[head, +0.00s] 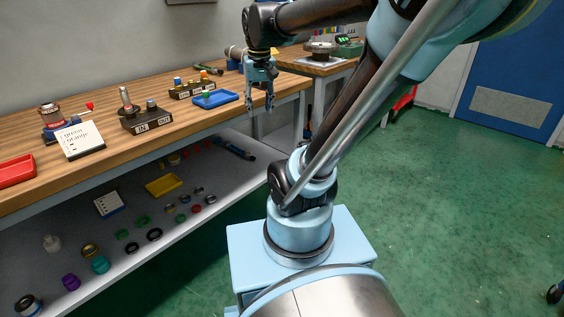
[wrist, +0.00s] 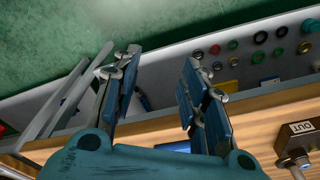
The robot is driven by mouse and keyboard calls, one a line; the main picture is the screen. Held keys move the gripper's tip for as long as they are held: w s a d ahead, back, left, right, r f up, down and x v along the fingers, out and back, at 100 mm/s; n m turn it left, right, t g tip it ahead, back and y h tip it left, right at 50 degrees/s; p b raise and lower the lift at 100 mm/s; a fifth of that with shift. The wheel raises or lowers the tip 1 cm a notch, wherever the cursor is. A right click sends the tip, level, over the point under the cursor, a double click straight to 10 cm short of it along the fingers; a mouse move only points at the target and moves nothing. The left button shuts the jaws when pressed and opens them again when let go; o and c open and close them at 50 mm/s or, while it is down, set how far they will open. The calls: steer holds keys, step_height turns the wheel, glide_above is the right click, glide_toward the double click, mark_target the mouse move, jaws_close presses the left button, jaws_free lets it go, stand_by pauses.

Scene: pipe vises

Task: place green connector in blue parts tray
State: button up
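The blue parts tray (head: 215,99) lies on the wooden bench near its front edge; part of it shows in the wrist view (wrist: 173,146) behind my gripper. My gripper (head: 261,107) hangs to the right of the tray, fingers downward, beyond the bench's front edge. In the wrist view my gripper (wrist: 162,60) is open with nothing between its fingers. A teal-green ribbed piece (head: 100,265) stands on the lower shelf; it also shows at the right edge of the wrist view (wrist: 312,25). Flat green rings (head: 143,220) lie near it. I cannot tell which is the green connector.
The lower shelf (head: 55,240) holds several rings, a purple piece (head: 71,282) and a yellow tray (head: 164,186). On the bench stand a black labelled block (head: 146,120), another block with coloured pieces (head: 192,89), a sign (head: 80,140) and a red tray (head: 16,170). Green floor is open at right.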

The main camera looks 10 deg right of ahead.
steer(key=s+d+f, duration=0.2)
steer(key=s+f, duration=0.4)
steer(key=f, duration=0.1)
steer(key=s+d+f, duration=0.2)
steer(key=s+f, duration=0.3)
steer(key=f, duration=0.2)
steer(key=shift+s+d+f+t, duration=0.25)
steer(key=shift+s+d+t, duration=0.05)
steer(key=shift+s+t, duration=0.1)
steer(key=shift+w+f, duration=0.2)
steer(key=shift+w, duration=0.3)
